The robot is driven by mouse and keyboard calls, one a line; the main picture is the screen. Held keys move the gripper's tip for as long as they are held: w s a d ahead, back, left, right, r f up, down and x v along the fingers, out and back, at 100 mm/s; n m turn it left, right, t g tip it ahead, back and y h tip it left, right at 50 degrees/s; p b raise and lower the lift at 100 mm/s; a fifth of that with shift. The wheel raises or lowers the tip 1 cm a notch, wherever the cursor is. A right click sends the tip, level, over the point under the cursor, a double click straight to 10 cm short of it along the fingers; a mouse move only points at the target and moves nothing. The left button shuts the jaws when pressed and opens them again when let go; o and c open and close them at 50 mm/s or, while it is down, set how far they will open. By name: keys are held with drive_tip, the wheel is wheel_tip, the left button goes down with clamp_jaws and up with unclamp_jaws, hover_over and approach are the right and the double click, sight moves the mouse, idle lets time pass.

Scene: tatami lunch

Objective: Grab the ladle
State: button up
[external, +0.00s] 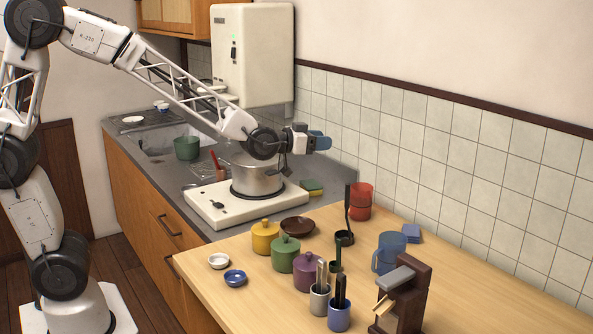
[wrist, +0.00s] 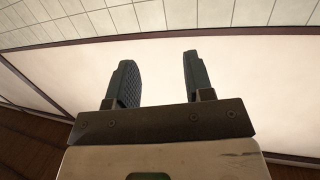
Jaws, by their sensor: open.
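A black ladle (external: 347,212) shows in the external view on the wooden table, its long handle upright and its dark round bowl low down. It is near the red cups.
Yellow (external: 265,237), green (external: 286,253) and purple (external: 307,271) lidded jars stand left of the ladle. Stacked red cups (external: 360,202), a blue pitcher (external: 389,252) and a brown device (external: 405,298) stand close by. A tiled wall (external: 450,160) runs behind.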

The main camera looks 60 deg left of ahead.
wheel_tip(320, 180, down, 20)
drive_tip(key=w+d+t, duration=0.1)
drive_tip(key=w+d, duration=0.1)
drive_tip(key=shift+d+r+h, duration=0.2)
drive_tip(key=shift+r+h, duration=0.05)
drive_tip(key=shift+h, duration=0.05)
drive_tip(key=shift+w, duration=0.1)
drive_tip(key=shift+x, duration=1.25)
drive_tip(key=shift+w, duration=0.1)
drive_tip(key=shift+x, duration=2.5)
drive_tip(key=shift+r, duration=0.1)
clamp_jaws()
